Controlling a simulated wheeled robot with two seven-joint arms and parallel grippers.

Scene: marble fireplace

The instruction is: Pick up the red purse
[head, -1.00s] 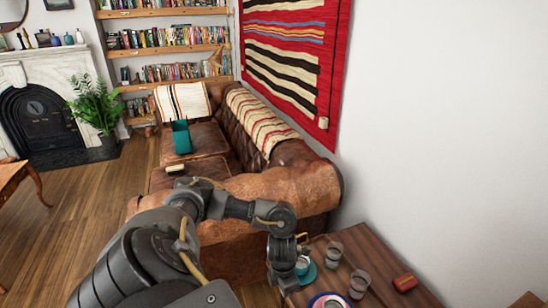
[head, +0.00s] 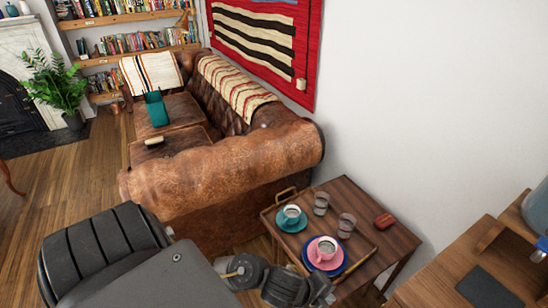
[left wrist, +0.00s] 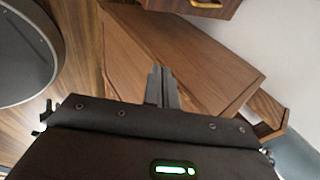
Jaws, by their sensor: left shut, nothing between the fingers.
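The red purse (head: 384,221) lies on the right part of the wooden side table (head: 345,190) in the head view, near the wall. It looks small and dark red, beside two clear glasses. My left gripper (head: 325,292) is low at the bottom of the head view, near the front edge of the table and apart from the purse. In the left wrist view its fingers (left wrist: 162,86) are together with nothing between them, over brown wooden furniture and floor. The purse does not show in that view. My right gripper is not in view.
A tray (head: 294,243) holds a teal cup (head: 291,213) and a pink cup (head: 325,247) on saucers. Glasses (head: 321,203) (head: 346,225) stand between tray and purse. A leather sofa (head: 230,170) is behind the table; a wooden cabinet (head: 435,290) is at right.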

